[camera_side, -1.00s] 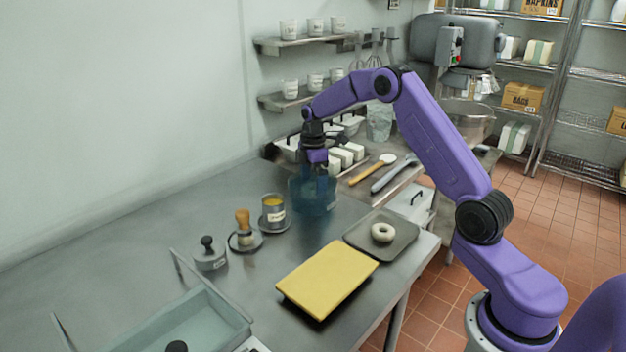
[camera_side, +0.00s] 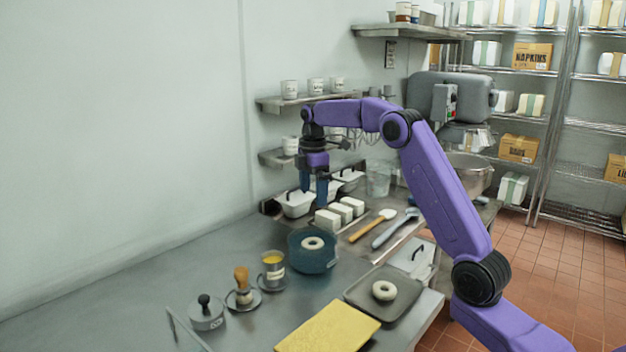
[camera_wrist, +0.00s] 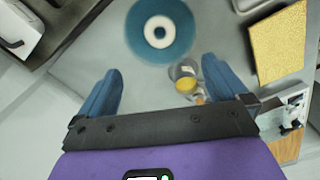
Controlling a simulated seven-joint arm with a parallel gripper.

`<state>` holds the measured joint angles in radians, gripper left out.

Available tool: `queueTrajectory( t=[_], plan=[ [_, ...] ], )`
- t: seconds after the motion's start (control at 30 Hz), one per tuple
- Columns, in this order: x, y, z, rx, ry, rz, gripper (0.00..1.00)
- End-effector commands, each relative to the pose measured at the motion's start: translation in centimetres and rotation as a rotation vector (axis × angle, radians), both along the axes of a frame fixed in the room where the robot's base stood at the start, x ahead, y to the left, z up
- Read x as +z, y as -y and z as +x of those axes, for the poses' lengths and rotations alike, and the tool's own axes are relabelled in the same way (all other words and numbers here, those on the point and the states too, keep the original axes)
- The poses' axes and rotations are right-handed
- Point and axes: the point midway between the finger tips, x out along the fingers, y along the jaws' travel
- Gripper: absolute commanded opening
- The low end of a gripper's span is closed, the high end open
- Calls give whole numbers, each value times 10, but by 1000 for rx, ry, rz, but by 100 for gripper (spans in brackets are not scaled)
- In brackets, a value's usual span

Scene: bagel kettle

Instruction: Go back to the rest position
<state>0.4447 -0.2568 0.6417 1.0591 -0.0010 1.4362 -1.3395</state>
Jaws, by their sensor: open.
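My gripper (camera_side: 314,194) is open and empty, raised above the counter over the blue pot. Its two blue fingers (camera_wrist: 162,92) are spread wide in the wrist view. A white bagel (camera_side: 313,243) sits inside the blue pot (camera_side: 325,265). In the wrist view the bagel (camera_wrist: 158,32) lies near the middle of the round pot (camera_wrist: 183,42), beyond the fingertips. Nothing touches the fingers.
A second bagel (camera_side: 383,290) lies on a dark tray (camera_side: 408,311) at the right. A yellow board (camera_side: 328,330) is in front. A yellow-filled cup (camera_side: 273,266), a brush (camera_side: 242,285) and a lidded tin (camera_side: 206,312) stand left. White containers (camera_side: 328,220) line the back.

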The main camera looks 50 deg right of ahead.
Motion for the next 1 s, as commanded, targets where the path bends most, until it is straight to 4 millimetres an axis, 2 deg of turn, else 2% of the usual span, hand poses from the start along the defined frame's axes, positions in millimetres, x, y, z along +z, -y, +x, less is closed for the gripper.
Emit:
queueTrajectory(
  t=[0.2, 0.43, 0.53, 0.63, 0.77, 0.87, 1.0],
  plan=[
    [23, 0, 0, 0, 1, 0, 100],
    [29, -1, 0, 0, 0, 0, 100],
    [29, -12, -2, 4, 0, 0, 100],
    [30, -38, -9, 4, 1, 0, 100],
    [31, -87, -30, 2, 3, 2, 100],
    [29, -122, -53, -3, 6, 3, 100],
    [25, -165, -93, -10, 9, 5, 100]
  ],
)
